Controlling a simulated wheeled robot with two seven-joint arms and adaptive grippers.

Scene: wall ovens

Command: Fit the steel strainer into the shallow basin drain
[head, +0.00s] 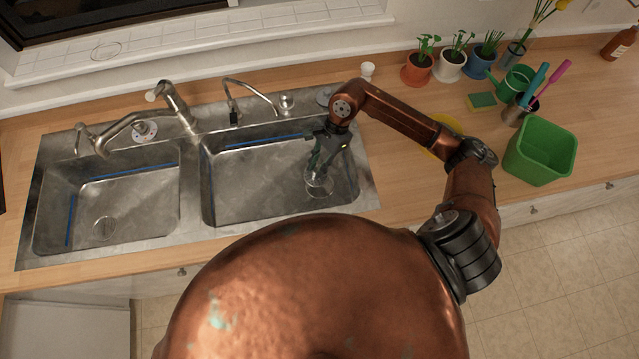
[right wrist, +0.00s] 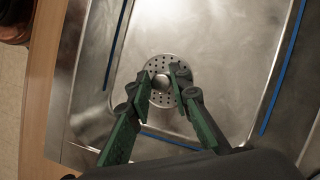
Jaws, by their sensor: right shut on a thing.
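The steel strainer (right wrist: 162,62), a round perforated disc with a central knob (right wrist: 161,82), lies between my right gripper's fingertips (right wrist: 161,76) in the right wrist view. The green fingers are shut on the knob. In the head view my right gripper (head: 322,160) reaches down into the right basin (head: 255,185), with the round strainer (head: 319,187) below it near the basin's right end. I cannot tell whether the disc touches the basin floor; any drain under it is hidden. The left basin (head: 140,200) has a visible round drain (head: 104,228). My left gripper is not in view.
A tap (head: 175,105) and a thin curved spout (head: 250,88) stand behind the basins. A green bin (head: 540,150), yellow-green sponge (head: 482,101) and potted plants (head: 451,65) stand on the counter to the right. The left basin is empty.

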